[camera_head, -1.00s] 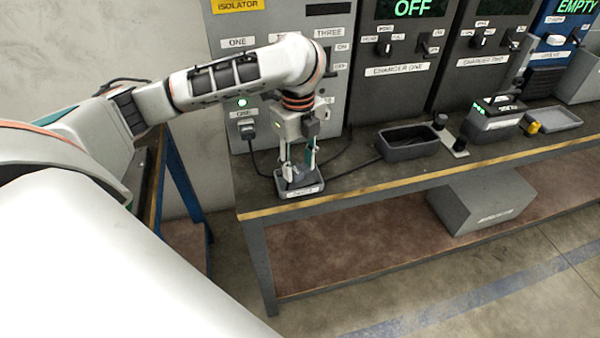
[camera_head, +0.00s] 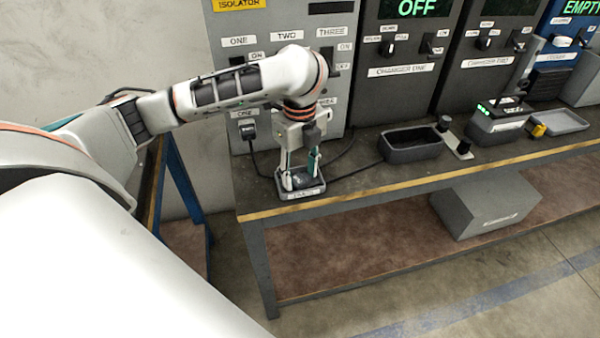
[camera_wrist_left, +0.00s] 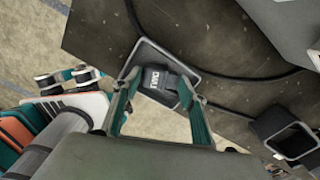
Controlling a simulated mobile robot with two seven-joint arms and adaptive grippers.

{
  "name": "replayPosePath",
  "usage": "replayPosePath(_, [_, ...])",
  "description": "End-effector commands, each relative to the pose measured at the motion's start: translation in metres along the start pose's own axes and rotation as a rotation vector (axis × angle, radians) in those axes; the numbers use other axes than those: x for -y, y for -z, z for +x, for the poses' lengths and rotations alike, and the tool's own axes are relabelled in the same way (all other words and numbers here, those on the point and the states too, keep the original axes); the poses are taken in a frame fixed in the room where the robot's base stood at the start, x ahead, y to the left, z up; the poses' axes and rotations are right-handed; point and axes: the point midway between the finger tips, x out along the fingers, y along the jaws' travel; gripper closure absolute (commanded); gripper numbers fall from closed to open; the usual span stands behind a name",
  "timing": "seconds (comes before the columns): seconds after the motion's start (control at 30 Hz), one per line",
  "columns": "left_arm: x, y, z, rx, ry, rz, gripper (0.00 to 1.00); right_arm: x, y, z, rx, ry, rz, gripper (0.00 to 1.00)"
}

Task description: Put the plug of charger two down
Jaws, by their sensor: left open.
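The dark plug (camera_wrist_left: 160,79), with a pale label, sits in a small grey tray (camera_head: 303,192) at the left front of the bench. The tray also shows in the left wrist view (camera_wrist_left: 189,71). My left gripper (camera_head: 301,180) points down over the tray, open, its teal fingers standing on either side of the plug. The wrist view shows the open fingers (camera_wrist_left: 158,90) apart, with the plug between and just beyond them. In the head view the plug is mostly hidden by the fingers. My right gripper is not in view.
A grey isolator panel (camera_head: 285,25) with a plug and cable at its outlet stands behind my left arm. Charger one (camera_head: 405,72) and charger two (camera_head: 487,64) stand right of it. A dark open bin (camera_head: 412,146) and battery pack (camera_head: 497,124) stand on the bench.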

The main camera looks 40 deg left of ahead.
Motion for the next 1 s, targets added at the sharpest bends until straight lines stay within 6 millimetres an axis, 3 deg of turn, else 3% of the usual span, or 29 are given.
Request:
replayPosePath(0.3, [0.001, -0.001, -0.066, 0.004, 0.009, -0.001, 0.58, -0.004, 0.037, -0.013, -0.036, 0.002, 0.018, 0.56])
replayPosePath(0.63, [0.000, -0.001, -0.114, 0.001, 0.002, -0.001, 0.58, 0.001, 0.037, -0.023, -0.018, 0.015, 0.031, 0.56])
replayPosePath(0.73, [0.000, 0.000, -0.118, 0.000, 0.000, -0.002, 0.58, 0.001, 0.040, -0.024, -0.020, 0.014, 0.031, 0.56])
replayPosePath(0.83, [0.003, 0.009, -0.110, -0.018, 0.005, -0.014, 0.58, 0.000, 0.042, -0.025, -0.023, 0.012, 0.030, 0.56])
replayPosePath(1.0, [0.019, 0.054, -0.061, -0.110, 0.053, -0.094, 0.58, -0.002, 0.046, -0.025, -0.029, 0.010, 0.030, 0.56])
